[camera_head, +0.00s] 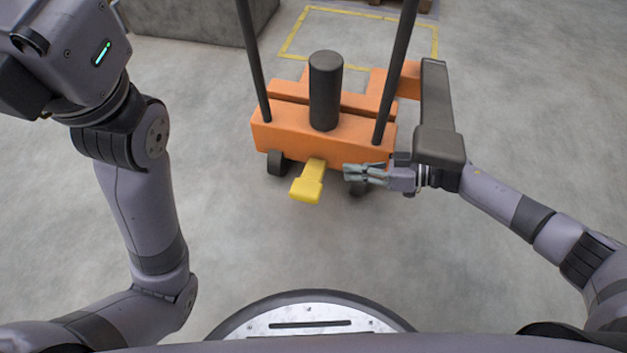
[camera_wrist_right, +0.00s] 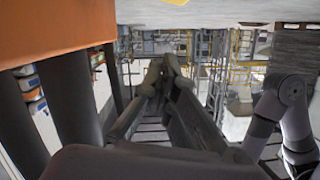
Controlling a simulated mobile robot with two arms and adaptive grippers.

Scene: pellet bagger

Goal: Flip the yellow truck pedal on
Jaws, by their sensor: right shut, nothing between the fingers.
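The yellow pedal (camera_head: 309,182) sticks out from the near side of the orange truck (camera_head: 330,132), low between its front wheels. In the head view my right gripper (camera_head: 348,173) is just right of the pedal, in front of the truck's right wheel, with a small gap to the pedal. Its fingers are shut and empty. In the right wrist view the fingers of my right gripper (camera_wrist_right: 170,65) come together at the tips. A small yellow patch shows at the top edge of that view; I cannot tell if it is the pedal. My left gripper is out of view.
The truck has two upright dark bars and a dark cylinder (camera_head: 325,90) between them. A yellow floor outline (camera_head: 362,12) lies behind it, and a grey block (camera_head: 200,20) stands at the back left. The concrete floor in front of the pedal is clear.

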